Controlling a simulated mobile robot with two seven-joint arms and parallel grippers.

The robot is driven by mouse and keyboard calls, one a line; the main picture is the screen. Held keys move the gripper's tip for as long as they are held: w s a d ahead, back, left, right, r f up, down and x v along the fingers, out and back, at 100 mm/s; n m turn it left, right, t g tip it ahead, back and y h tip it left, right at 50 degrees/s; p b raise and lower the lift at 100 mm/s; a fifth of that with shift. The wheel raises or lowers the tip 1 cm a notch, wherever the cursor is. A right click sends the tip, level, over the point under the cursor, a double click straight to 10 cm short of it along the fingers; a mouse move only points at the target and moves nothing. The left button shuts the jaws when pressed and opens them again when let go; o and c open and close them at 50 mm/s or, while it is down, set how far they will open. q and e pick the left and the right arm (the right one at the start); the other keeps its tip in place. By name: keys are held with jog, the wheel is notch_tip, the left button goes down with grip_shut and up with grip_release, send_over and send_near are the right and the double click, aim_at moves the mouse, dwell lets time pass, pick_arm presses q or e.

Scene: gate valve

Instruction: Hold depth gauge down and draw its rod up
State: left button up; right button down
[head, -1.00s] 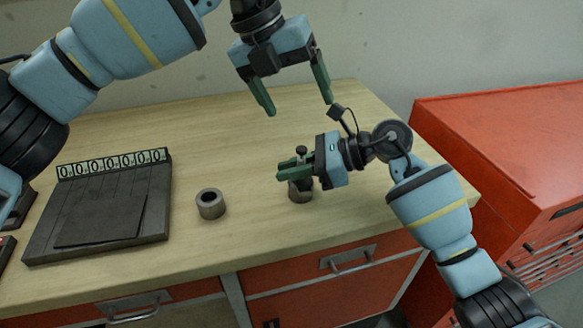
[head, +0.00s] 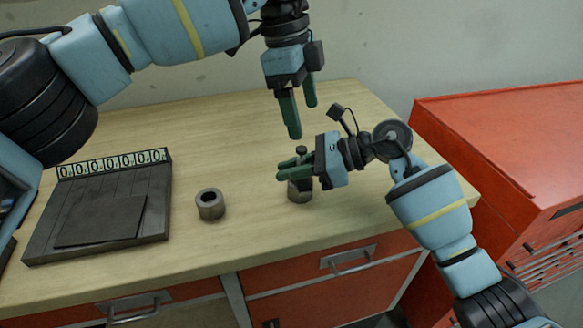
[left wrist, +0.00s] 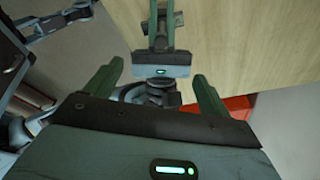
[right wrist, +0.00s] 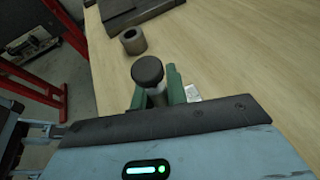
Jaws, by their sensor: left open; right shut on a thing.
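The depth gauge shows as a black round knob (right wrist: 147,70) on a short pale rod (right wrist: 156,98) in the right wrist view. In the head view its dark knob (head: 301,150) stands above my right gripper (head: 286,170). My right gripper is shut on the gauge, with its fingers reaching left across it. Below it is a grey metal ring (head: 299,192), partly hidden by the gripper. My left gripper (head: 303,120) is open and empty, fingers pointing down, above the knob and apart from it. The left wrist view shows the right gripper (left wrist: 162,71) between the left fingers.
A second grey ring (head: 210,204) stands alone on the wooden bench (head: 190,125). A dark plate with a row of number dials (head: 112,163) lies at the left. A red cabinet (head: 500,140) stands at the right. The bench's back middle is clear.

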aim_at(300, 148)
pick_arm(q)
jog(key=shift+n, duration=0.3)
jog(key=shift+f, duration=0.1)
jog(key=shift+a+f+x, duration=0.1)
jog(key=shift+a+x, duration=0.2)
jog(key=shift+x, duration=1.15)
jog(key=shift+a+f+x, duration=0.1)
jog(key=shift+a+x, duration=0.25)
jog(key=shift+x, duration=1.1)
jog(key=shift+a+f+x, duration=0.1)
jog(key=shift+a+x, duration=0.2)
jog(key=shift+x, duration=1.15)
jog(key=shift+w+a+r, duration=0.1)
jog(key=shift+w, duration=0.05)
jog(key=c, duration=1.1)
